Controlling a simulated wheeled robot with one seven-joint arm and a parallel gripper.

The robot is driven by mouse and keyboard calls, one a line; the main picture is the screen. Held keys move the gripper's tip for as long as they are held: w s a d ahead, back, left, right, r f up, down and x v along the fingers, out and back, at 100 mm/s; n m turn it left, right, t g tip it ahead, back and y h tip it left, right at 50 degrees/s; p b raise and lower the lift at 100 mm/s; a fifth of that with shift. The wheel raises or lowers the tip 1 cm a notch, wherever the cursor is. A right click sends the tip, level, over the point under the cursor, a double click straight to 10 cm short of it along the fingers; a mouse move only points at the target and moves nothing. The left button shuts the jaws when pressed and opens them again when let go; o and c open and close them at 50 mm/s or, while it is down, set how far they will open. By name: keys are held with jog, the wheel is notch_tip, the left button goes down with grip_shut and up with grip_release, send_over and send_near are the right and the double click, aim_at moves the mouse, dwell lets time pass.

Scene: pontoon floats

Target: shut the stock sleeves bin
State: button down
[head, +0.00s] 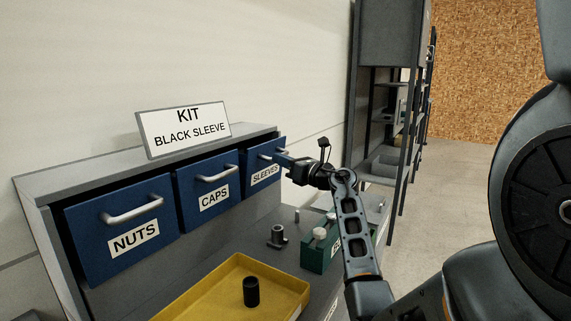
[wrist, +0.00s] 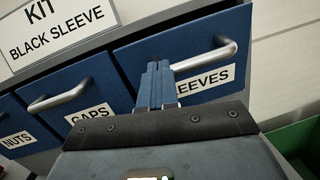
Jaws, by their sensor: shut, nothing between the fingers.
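The stock sleeves bin is a blue drawer front labelled SLEEVES (head: 252,163), at the right end of a row of three. It fills the upper middle of the wrist view (wrist: 188,47), with a silver bar handle (wrist: 215,58). Its face looks roughly in line with the CAPS bin beside it; I cannot tell whether a small gap is left behind it. My gripper (head: 285,160) is shut and empty, just in front of this bin. In the wrist view its fingertips (wrist: 156,66) overlap the face by the handle's left end. Whether they touch is unclear.
The CAPS bin (head: 200,178) and NUTS bin (head: 90,220) are to the left. A KIT BLACK SLEEVE sign (head: 185,128) stands on top. Below are a yellow tray (head: 206,285) holding a black sleeve (head: 251,291), a grey part (head: 277,237) and a green box (head: 315,258).

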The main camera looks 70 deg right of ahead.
jog(key=shift+w+d+r+p, duration=0.25)
jog(key=shift+w+r+p, duration=0.4)
jog(key=shift+w, duration=0.45)
jog(key=shift+r, duration=0.15)
